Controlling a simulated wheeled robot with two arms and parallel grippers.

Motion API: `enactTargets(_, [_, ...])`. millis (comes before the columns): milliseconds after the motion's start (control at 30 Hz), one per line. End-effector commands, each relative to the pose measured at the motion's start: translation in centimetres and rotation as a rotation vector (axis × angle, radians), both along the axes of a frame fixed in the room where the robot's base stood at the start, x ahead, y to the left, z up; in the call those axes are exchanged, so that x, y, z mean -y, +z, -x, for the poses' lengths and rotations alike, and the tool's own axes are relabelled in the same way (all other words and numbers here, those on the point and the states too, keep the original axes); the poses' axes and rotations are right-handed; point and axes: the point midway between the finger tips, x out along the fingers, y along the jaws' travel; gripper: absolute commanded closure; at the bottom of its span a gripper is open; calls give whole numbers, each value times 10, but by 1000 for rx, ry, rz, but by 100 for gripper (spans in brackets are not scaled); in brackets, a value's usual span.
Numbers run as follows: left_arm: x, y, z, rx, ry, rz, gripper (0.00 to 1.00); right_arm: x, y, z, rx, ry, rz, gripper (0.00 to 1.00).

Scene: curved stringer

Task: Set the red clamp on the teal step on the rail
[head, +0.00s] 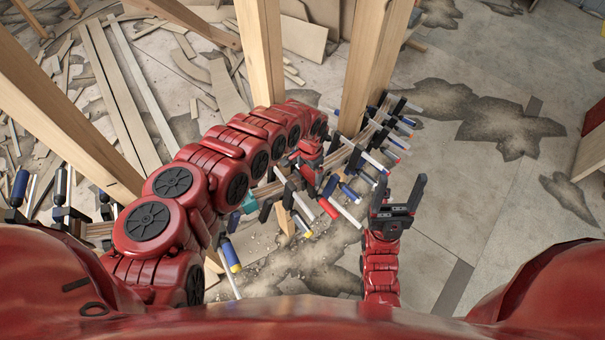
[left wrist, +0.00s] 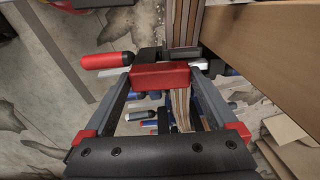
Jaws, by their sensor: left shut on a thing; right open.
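The red clamp has a red handle (head: 328,208), a silver bar and a dark jaw; its handle also shows in the left wrist view (left wrist: 105,61). The teal step (head: 250,203) shows left of the clamp on the rail, partly hidden by my left arm. My right gripper (head: 397,195) is open and empty, right of the rail.
Several other clamps with blue, red and yellow handles line the rail, including a blue-handled clamp (head: 348,192) close by. Wooden posts (head: 262,50) and (head: 372,65) rise behind my left arm. Loose boards (head: 115,95) lie at left. The floor at right is mostly clear.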

Motion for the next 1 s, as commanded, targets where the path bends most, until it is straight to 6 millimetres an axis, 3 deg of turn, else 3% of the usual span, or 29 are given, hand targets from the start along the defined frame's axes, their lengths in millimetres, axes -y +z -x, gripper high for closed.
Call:
enactTargets(33, [0,0,0,0,0,0,86,0,0,0,0,0,0,34])
enactTargets(100, [0,0,0,0,0,0,99,0,0,0,0,0,0,34])
enactTargets(133, [0,0,0,0,0,0,100,0,0,0,0,0,0,34])
enactTargets(567, [1,4,0,0,-2,1,100,0,-1,0,0,0,0,34])
enactTargets(1000, [0,44,-1,2,-2,-1,100,0,-7,0,0,0,0,34])
